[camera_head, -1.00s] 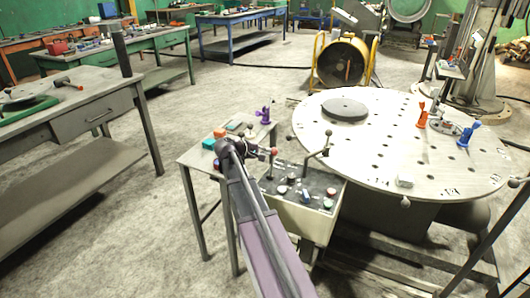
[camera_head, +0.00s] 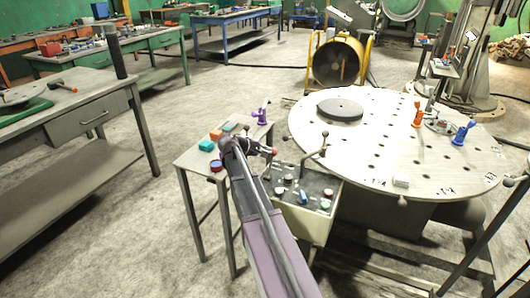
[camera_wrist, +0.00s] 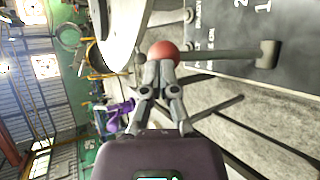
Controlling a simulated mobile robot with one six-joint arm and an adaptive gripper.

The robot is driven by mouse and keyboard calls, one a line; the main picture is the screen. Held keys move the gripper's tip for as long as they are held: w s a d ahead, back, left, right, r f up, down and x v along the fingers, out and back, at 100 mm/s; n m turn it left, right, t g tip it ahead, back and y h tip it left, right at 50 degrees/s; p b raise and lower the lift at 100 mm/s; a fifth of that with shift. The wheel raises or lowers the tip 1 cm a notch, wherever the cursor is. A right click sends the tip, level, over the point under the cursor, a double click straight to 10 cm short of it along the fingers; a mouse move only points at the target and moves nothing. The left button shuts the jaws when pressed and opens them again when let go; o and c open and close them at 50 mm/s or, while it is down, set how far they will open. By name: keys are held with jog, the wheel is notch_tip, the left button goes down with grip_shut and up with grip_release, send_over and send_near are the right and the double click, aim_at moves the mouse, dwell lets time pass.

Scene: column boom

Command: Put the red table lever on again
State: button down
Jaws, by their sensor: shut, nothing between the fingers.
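The red table lever shows in the wrist view as a red ball knob (camera_wrist: 163,53) with a grey bar running right to a hub on the dark labelled panel (camera_wrist: 290,75). In the head view the small red knob (camera_head: 274,151) is at the upper left of the control box (camera_head: 306,218). My gripper (camera_wrist: 161,68) is shut and empty, with its fingertips right at the ball's near side. I cannot tell whether they touch it. In the head view my gripper (camera_head: 262,150) is small, at the end of my arm, just left of the knob.
The round slotted table (camera_head: 370,150) stands close behind the box.

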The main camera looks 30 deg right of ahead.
jog(key=shift+w, duration=0.1)
dwell(0.3)
jog(key=r+p+v, duration=0.1)
jog(key=p+v, duration=0.6)
jog(key=v, duration=0.7)
jog(key=shift+d+p, duration=0.3)
jog(key=shift+p, duration=0.1)
jog(key=shift+w, duration=0.1)
jog(key=s+a+f+m+y, duration=0.2)
jog(key=s+a+f+y, duration=0.3)
jog(key=s+a, duration=0.55)
jog(key=s+a+f+m+y, duration=0.2)
jog(key=s+a+f+y, duration=0.2)
jog(key=s+a+y, duration=0.5)
notch_tip(320, 180, up, 12)
jog(key=s+h+p, duration=0.1)
jog(key=s+p, duration=0.1)
jog(key=p, duration=1)
jog(key=shift+a+f+h, duration=0.2)
jog(key=shift+a+h, duration=0.05)
jog(key=shift+h, duration=0.05)
